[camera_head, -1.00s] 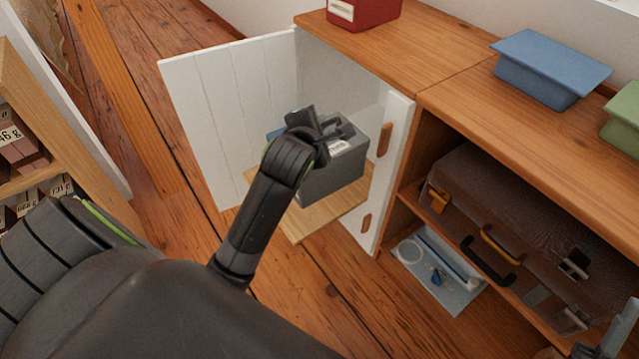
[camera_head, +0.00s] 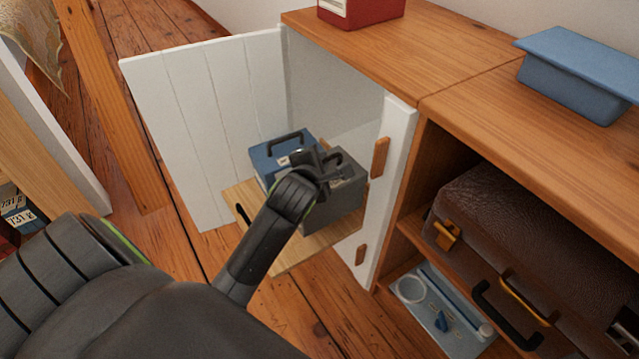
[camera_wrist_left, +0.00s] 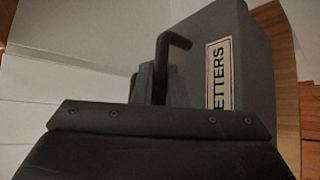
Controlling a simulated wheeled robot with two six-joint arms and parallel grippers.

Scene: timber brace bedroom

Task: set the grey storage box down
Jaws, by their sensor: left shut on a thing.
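The grey storage box (camera_head: 335,205) is at the right side of a pull-out wooden shelf (camera_head: 238,198) in the open white cabinet. My left gripper (camera_head: 322,166) is shut on its dark handle from above. In the left wrist view the box (camera_wrist_left: 247,65) shows a pale label reading "ETTERS", with its start hidden, and the bent dark handle (camera_wrist_left: 163,60). The box looks about level. I cannot tell whether its base touches the shelf. My right gripper is not in view.
A blue box (camera_head: 268,165) with a dark handle stands on the shelf, close left of the grey one. The open white door (camera_head: 190,120) is at left, a white panel (camera_head: 395,145) at right. A brown case (camera_head: 540,240) lies in the neighbouring compartment.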

